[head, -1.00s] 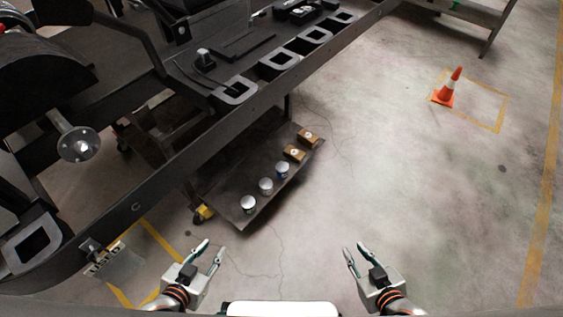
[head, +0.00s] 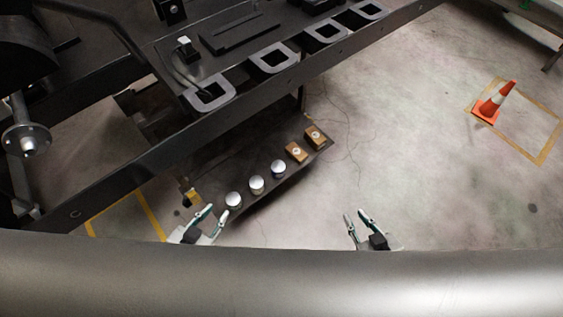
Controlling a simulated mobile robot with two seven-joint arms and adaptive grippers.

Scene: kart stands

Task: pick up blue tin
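Three tins with silver lids stand in a row on a low dark shelf (head: 257,205): a near tin (head: 233,200), a middle tin (head: 256,184) and a far tin (head: 278,168). I look down on the lids, so the side colours hardly show; the far tin's side looked bluish earlier, but I cannot tell for sure now. My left gripper (head: 217,212) is open and empty, just below and left of the near tin in the picture. My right gripper (head: 355,216) is open and empty, right of the shelf over bare floor.
A dark kart stand beam (head: 240,112) overhangs the shelf on the left. Floor right of the shelf is clear. A grey curved surface fills the bottom.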

